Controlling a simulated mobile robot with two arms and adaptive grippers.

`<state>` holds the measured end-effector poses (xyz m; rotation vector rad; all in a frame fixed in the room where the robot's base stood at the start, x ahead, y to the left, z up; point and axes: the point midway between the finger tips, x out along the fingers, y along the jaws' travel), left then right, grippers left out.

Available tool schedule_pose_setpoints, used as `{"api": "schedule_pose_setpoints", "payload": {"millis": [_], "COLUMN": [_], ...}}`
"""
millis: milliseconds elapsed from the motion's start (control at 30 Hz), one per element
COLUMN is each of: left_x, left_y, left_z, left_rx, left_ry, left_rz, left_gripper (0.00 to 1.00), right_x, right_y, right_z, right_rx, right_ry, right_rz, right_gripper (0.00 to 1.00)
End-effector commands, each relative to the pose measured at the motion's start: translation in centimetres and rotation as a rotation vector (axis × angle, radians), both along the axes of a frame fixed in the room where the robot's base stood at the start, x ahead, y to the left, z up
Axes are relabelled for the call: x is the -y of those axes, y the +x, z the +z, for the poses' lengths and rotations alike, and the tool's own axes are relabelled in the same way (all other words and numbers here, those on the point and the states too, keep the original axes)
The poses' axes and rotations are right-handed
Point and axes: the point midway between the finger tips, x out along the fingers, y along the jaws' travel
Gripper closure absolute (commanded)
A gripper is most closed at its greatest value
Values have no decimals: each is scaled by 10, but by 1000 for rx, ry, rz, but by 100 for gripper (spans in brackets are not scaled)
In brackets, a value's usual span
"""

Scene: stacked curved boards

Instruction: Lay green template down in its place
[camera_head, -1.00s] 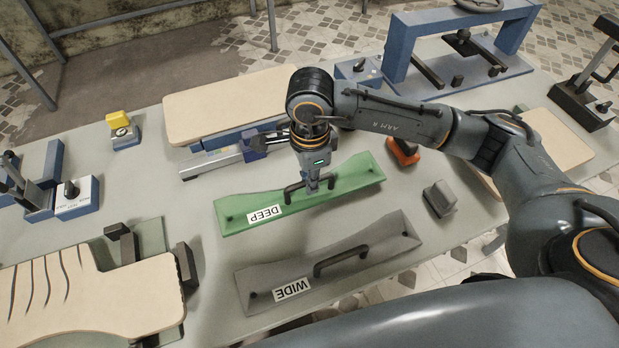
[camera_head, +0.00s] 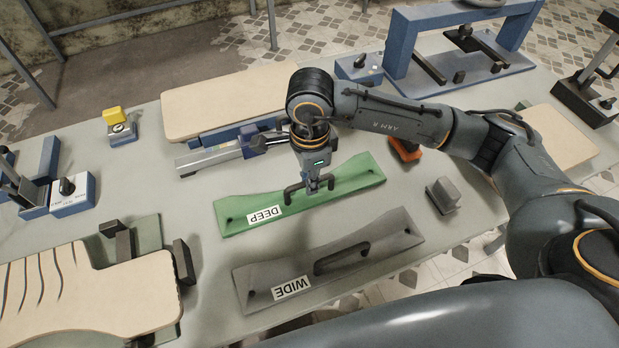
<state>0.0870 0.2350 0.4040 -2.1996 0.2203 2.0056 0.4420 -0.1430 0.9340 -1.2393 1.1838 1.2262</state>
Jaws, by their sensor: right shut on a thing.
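The green template (camera_head: 345,180), labelled DEEP, lies along the middle of the table with a black bar handle on top. My right gripper (camera_head: 314,190) is over it from above, shut on its handle. The template looks level and close to the table; I cannot tell whether it touches. A grey template (camera_head: 385,232), labelled WIDE, lies beside it on the near side, with its own black handle. My left gripper is not in view.
A pale board (camera_head: 230,98) rests on a blue fixture behind the green template. A grey block (camera_head: 443,195) and an orange tool (camera_head: 405,150) are to the right. A curved board (camera_head: 95,300) is clamped at the left. A blue frame press (camera_head: 400,45) stands at the back.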

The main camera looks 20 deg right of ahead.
Motion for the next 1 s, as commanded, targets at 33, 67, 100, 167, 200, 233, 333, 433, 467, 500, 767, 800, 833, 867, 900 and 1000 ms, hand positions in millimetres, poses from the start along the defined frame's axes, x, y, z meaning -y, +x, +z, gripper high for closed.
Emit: {"api": "schedule_pose_setpoints", "payload": {"millis": [33,67,100,167,200,233,333,433,467,500,767,800,833,867,900,1000], "left_x": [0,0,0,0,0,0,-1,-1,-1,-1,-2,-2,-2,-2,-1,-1], "left_y": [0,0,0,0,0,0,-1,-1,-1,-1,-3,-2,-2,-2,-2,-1], "left_z": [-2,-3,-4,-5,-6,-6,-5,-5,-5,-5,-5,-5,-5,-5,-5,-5], "left_rx": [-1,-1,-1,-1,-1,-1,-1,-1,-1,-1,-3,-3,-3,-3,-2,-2], "left_ry": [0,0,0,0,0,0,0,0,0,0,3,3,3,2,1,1], "left_rz": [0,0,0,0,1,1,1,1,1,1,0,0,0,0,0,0], "left_gripper": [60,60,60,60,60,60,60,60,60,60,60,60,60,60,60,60], "right_x": [0,0,0,0,0,0,0,0,0,0,0,0,0,0,0,0], "right_y": [0,0,0,0,0,0,0,0,0,0,0,1,1,1,1,1], "right_z": [-1,-2,-3,-4,-5,-5,-4,-4,-4,-4,1,5,9,14,21,43], "right_rx": [1,1,1,1,1,1,1,1,1,1,1,3,4,5,5,8], "right_ry": [1,0,1,0,0,0,0,0,0,0,1,1,0,0,1,1], "right_rz": [0,0,0,0,0,0,0,0,0,0,0,0,0,0,0,1], "right_gripper": [100,100,100,100,100,100,72,62,62,62,62,62,62,62,62,62]}}
